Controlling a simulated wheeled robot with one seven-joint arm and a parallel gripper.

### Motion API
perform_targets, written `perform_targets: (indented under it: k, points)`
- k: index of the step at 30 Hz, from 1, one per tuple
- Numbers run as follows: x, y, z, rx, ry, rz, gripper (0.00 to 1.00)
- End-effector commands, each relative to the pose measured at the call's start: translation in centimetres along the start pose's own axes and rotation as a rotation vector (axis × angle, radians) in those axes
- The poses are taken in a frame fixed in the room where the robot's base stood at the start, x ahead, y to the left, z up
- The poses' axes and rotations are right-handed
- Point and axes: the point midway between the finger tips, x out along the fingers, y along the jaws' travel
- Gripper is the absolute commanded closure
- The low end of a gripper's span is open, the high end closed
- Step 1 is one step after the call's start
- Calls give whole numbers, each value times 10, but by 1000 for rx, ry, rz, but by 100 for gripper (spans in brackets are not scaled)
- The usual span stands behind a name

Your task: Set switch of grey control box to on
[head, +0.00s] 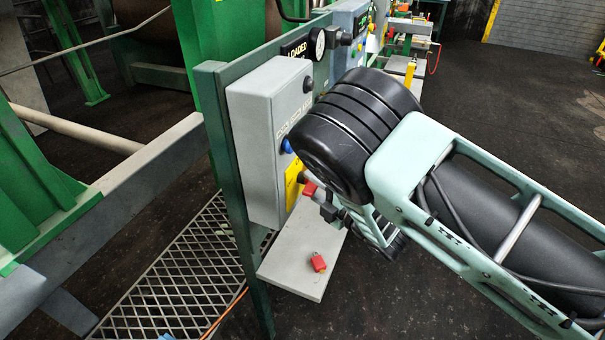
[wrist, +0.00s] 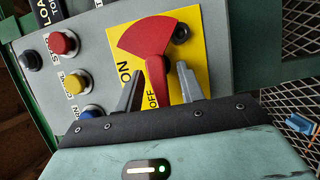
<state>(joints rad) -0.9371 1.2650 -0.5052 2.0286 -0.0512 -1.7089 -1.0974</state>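The grey control box (head: 250,130) is fixed to a green post, left of my arm in the head view. In the wrist view, its face (wrist: 98,48) carries a yellow plate (wrist: 198,68) marked ON and OFF. The red switch (wrist: 158,48) is on this plate; its narrow handle points down in the picture, beside the OFF mark. My gripper (wrist: 161,66) is open, with one finger on each side of the handle. The left finger looks close to it; I cannot tell whether it touches. In the head view my arm hides most of the gripper.
Red (wrist: 63,42), yellow (wrist: 75,83) and blue (wrist: 92,112) buttons sit left of the switch.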

Motion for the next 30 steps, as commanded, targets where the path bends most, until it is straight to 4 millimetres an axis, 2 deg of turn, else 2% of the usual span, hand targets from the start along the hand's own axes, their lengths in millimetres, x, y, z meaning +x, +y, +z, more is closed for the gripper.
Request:
perform_targets:
  k: [11,12,15,16,30]
  points:
    - [-2,0,-1,0,0,0,62]
    - [-2,0,-1,0,1,0,67]
    - [-2,0,-1,0,1,0,95]
    - [-2,0,-1,0,1,0,100]
    - [-2,2,-1,73,0,-29,100]
